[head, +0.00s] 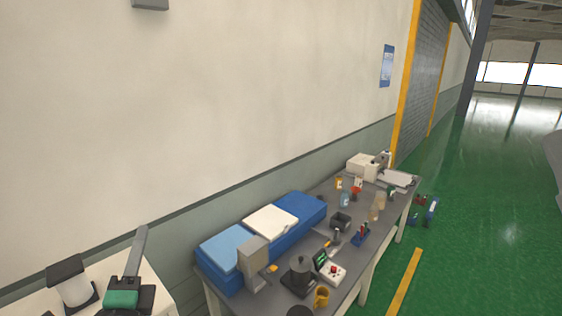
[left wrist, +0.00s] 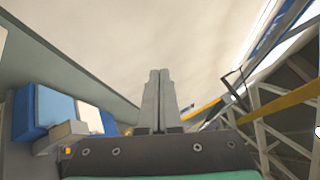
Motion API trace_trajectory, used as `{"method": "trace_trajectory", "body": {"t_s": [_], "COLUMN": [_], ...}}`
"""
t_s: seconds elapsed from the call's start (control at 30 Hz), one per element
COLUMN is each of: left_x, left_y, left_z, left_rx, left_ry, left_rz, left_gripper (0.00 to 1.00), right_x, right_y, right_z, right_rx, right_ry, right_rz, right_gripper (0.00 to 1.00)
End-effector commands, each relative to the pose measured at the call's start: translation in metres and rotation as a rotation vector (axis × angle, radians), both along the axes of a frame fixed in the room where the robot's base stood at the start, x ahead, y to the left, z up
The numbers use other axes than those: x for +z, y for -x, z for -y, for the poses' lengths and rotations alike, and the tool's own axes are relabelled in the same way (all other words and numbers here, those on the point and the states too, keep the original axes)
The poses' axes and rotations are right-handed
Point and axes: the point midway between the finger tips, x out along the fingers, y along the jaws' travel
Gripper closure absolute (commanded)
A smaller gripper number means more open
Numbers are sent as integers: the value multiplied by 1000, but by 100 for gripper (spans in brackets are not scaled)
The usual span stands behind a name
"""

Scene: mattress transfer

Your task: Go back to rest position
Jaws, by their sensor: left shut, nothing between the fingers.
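My left gripper (head: 141,230) is at the lower left of the head view, with its two grey fingers pressed together and nothing between them. It stands left of the grey table, apart from the things on it, with the pale wall behind its fingertips. In the left wrist view, the shut fingers (left wrist: 159,76) point up the middle of the picture. A long blue mattress-like block (head: 296,222) lies on the near left part of the table, with a light blue piece and a white piece on top. It also shows in the left wrist view (left wrist: 25,115). My right gripper is not in view.
The grey table (head: 372,230) runs along the wall (head: 230,90) and carries a beige box (head: 253,258), a grey pot (head: 300,270), a yellow mug (head: 321,297) and several small items.

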Motion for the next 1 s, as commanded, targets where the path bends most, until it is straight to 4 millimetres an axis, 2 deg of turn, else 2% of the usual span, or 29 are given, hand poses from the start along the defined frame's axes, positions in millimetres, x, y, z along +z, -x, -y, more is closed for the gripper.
{"method": "trace_trajectory", "body": {"t_s": [0.03,0.1,0.17,0.2,0.27,0.3,0.37,0.43,0.5,0.6,0.73,1.0], "left_x": [49,105,150,179,217,235,247,249,248,246,245,245], "left_y": [11,32,56,75,108,131,155,168,170,167,167,166], "left_z": [15,33,49,58,72,79,85,92,96,98,97,97], "left_rx": [-69,-191,-322,-423,-609,-746,-922,-1078,-1174,-1236,-1261,-1258], "left_ry": [97,261,416,528,721,863,1060,1269,1438,1592,1653,1652], "left_rz": [111,261,384,465,573,628,660,646,614,586,580,582], "left_gripper": [100,100,100,100,100,100,100,100,100,100,100,100], "right_x": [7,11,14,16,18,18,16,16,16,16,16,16], "right_y": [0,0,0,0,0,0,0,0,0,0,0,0], "right_z": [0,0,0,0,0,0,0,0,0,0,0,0], "right_rx": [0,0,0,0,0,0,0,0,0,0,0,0], "right_ry": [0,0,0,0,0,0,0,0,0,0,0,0], "right_rz": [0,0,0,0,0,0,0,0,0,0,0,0], "right_gripper": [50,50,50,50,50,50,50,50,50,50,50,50]}}
